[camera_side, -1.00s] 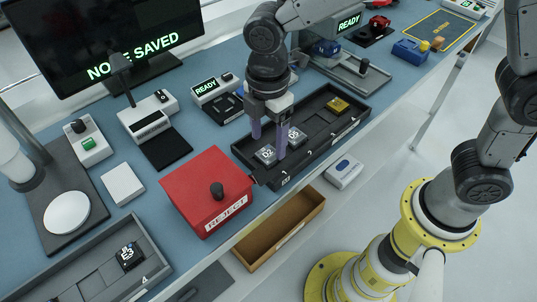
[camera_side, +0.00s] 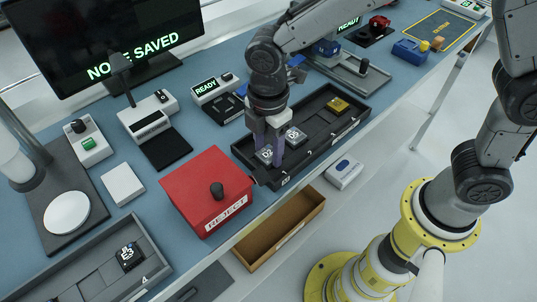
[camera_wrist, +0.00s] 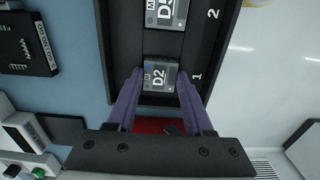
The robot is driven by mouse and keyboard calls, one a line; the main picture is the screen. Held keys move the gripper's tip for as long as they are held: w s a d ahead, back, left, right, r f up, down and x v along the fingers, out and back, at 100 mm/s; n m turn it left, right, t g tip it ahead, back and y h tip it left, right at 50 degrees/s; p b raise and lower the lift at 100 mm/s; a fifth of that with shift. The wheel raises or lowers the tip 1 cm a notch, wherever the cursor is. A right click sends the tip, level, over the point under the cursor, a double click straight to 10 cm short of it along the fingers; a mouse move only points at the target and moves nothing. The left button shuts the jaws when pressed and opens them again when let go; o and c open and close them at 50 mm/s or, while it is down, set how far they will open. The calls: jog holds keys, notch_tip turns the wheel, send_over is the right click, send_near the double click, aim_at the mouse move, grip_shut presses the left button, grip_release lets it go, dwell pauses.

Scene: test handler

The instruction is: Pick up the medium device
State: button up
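The long black tray (camera_side: 310,155) holds a grey device marked D2 (camera_side: 266,155) at its near end, with another grey device marked D5 (camera_side: 295,134) beside it. In the wrist view, D2 (camera_wrist: 158,78) shows a small M on its label, and D5 (camera_wrist: 170,14) also seems to have an M. A gold device (camera_side: 338,104) sits toward the tray's far end. My gripper (camera_side: 265,148) is low over D2. Its purple fingers are open, one on each side of D2, as the wrist view (camera_wrist: 159,76) shows. Whether they touch D2 is unclear.
A red REJECT box (camera_side: 205,185) stands close to the tray's near end. A brown open bin (camera_side: 280,228) lies below the bench edge. A grey tray at lower left holds a black device marked E3 (camera_side: 128,256). A READY unit (camera_side: 212,88) stands behind the black tray.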

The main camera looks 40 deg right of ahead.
aim_at(268, 154)
jog(key=shift+c, duration=1.4)
jog(key=shift+r, duration=2.55)
